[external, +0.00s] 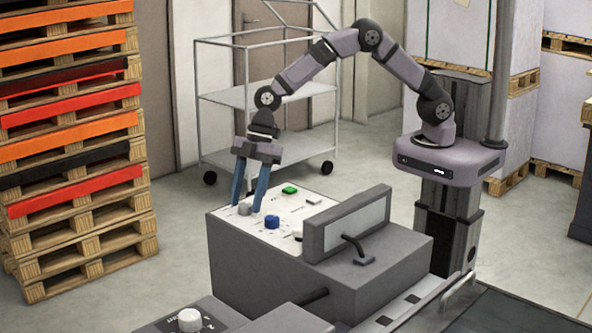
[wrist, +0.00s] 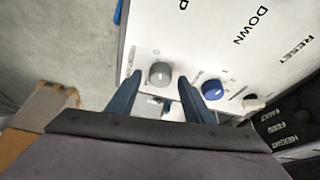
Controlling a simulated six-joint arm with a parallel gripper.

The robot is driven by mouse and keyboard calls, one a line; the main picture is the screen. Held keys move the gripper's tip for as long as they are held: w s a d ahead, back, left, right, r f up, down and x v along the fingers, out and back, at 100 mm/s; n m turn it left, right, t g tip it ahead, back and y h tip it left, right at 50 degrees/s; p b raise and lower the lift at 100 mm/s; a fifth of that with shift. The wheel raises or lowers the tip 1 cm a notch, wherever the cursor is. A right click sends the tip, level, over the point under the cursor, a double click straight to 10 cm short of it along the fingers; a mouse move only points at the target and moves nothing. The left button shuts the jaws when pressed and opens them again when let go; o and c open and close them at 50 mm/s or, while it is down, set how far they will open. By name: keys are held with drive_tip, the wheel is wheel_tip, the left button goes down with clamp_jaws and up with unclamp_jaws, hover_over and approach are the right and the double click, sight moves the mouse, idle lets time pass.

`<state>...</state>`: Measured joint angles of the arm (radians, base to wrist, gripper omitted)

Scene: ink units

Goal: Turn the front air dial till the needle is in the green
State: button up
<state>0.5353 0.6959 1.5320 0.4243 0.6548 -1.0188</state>
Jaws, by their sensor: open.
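A grey dial (external: 245,209) stands on the white top panel of the grey machine. It also shows in the wrist view (wrist: 160,74). A blue dial (external: 272,222) stands beside it, also in the wrist view (wrist: 212,90). The small print by the dials is unreadable, so I cannot tell which is the front air dial. My gripper (external: 247,204) points down with its blue fingers apart, one on each side of the grey dial. In the wrist view my gripper (wrist: 159,84) shows a gap between the fingers and the dial. I see no needle or green zone.
A green button (external: 290,189) and light buttons are on the same panel. A raised grey box (external: 345,225) with a handle stands to the right. A white knob (external: 190,320) sits on a lower panel in front. Stacked pallets (external: 75,140) stand left, a trolley (external: 268,95) behind.

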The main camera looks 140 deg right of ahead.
drive_tip(key=shift+w+f, duration=0.1)
drive_tip(key=shift+f, duration=0.05)
drive_tip(key=c, duration=1)
drive_tip(key=shift+c, duration=0.2)
